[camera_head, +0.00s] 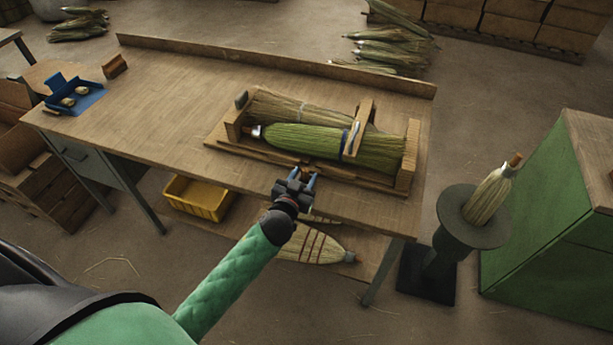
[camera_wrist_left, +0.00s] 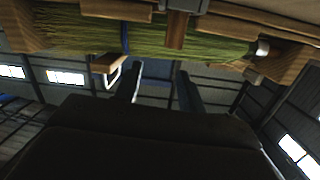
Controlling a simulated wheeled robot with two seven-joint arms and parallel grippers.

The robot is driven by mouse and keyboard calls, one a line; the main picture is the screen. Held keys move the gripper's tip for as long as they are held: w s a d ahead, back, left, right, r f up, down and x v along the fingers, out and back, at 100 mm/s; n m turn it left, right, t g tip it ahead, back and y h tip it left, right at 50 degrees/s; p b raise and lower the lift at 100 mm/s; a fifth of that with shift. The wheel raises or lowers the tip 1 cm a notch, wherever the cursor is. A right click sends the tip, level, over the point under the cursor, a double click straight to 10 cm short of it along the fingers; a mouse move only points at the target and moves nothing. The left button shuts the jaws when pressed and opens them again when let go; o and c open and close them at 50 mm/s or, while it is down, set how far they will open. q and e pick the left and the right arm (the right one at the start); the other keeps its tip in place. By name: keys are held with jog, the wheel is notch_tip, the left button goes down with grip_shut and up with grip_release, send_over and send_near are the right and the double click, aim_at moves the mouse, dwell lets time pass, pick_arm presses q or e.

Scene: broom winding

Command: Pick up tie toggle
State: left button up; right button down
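My left gripper (camera_head: 296,180) is over the front edge of the bench, just in front of the wooden cradle (camera_head: 232,128). Its two fingers are apart with nothing between them, as the left wrist view (camera_wrist_left: 161,88) also shows. A green broom bundle (camera_head: 300,140) lies in the cradle, with a blue and white band (camera_head: 346,140) around it. In the left wrist view a small wooden piece (camera_wrist_left: 105,63) with a pale loop hangs near the bundle, left of the fingers. It may be the tie toggle; I cannot tell for sure. My right gripper is out of view.
A blue tray (camera_head: 88,103) with small pale pieces sits at the bench's left end. The bench top (camera_head: 160,95) between tray and cradle is clear. A yellow bin (camera_head: 200,197) is below. A stand (camera_head: 470,233) with a broom and a green cabinet (camera_head: 545,215) are at right.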

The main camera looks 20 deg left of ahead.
pick_arm(q)
jog(key=w+d+r+m+h, duration=0.4)
jog(key=d+r+m+h, duration=0.6)
jog(key=r+h, duration=0.35)
jog(key=m+g+y, duration=0.7)
jog(key=g+y, duration=0.3)
jog(key=g, duration=0.7)
send_over(304, 169)
jog(key=a, duration=0.2)
notch_tip(304, 169, down, 11)
jog(key=shift+w+d+r+p, duration=0.1)
jog(key=shift+w+r+p, duration=0.05)
jog(key=shift+p, duration=0.25)
jog(key=shift+d+f, duration=0.15)
jog(key=shift+f, duration=0.2)
jog(key=shift+d+f+p, duration=0.25)
jog(key=shift+f+p, duration=0.15)
jog(key=shift+f, duration=0.2)
jog(key=p+x, duration=0.3)
jog(key=shift+f, duration=0.4)
jog(key=shift+d+f, duration=0.15)
jog(key=shift+f, duration=0.4)
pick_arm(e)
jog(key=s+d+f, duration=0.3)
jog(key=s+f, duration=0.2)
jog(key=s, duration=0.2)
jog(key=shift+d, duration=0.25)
